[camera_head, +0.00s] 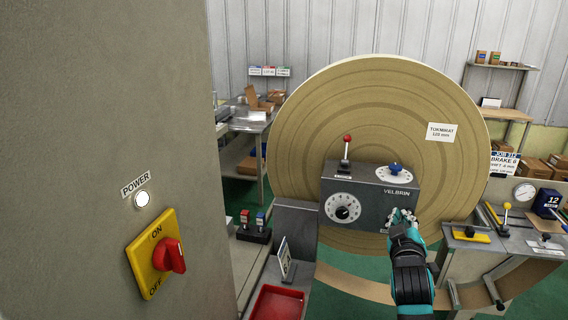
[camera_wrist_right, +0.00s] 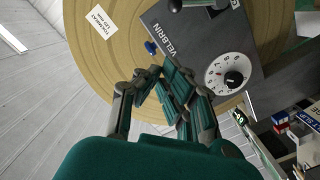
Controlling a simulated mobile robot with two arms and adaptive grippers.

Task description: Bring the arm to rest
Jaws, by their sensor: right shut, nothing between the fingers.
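My right gripper (camera_head: 403,217) shows in the head view in front of the lower right corner of the grey VELBRIN control box (camera_head: 364,200). It is shut and holds nothing. My teal and black right arm comes up from the bottom edge. In the wrist view the fingers of my right gripper (camera_wrist_right: 172,88) are together, and the VELBRIN box (camera_wrist_right: 192,42) lies beyond them. I cannot tell whether they touch the box. My left gripper is not in view.
A large wooden disc (camera_head: 300,110) stands behind the box. A red-knobbed lever (camera_head: 347,148) and blue knob (camera_head: 395,168) are on top, with a dial (camera_head: 343,208) on its front. A grey cabinet with a red power switch (camera_head: 168,256) fills the left. A side bench (camera_head: 490,247) stands right.

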